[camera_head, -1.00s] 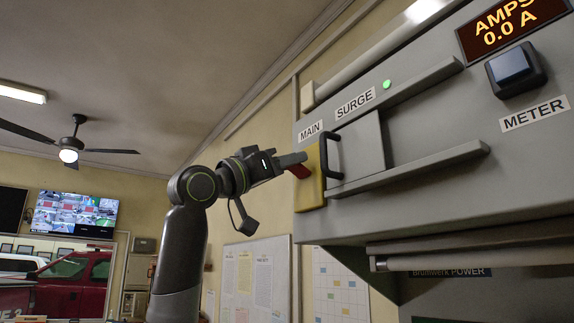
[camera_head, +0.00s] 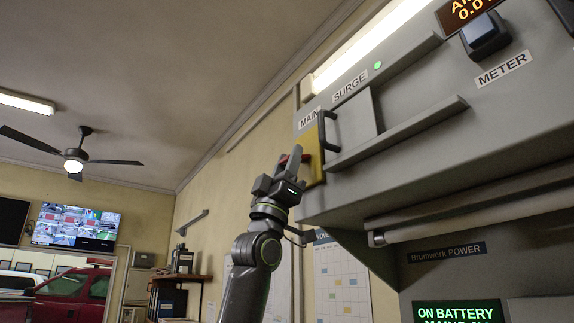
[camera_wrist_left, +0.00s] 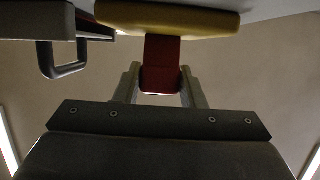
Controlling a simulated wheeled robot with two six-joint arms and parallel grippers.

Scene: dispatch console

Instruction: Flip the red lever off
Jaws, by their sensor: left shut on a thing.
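The red lever (camera_wrist_left: 162,62) sticks out of the yellow plate (camera_head: 314,150) under the MAIN label at the left end of the grey console. In the head view only small red parts of the lever (camera_head: 284,160) show beside my fingers. My left gripper (camera_head: 293,157) comes up from below, its fingers pointing up beside the yellow plate. In the left wrist view its two fingers (camera_wrist_left: 160,85) stand on either side of the lever's free end, shut on it. The yellow plate (camera_wrist_left: 170,18) crosses the top of that view. My right gripper is not in view.
Right of the plate are a dark handle (camera_head: 330,131) on a grey panel and a protruding rail (camera_head: 400,135). A green-lettered ON BATTERY display (camera_head: 458,312) shows below. Room lies open left.

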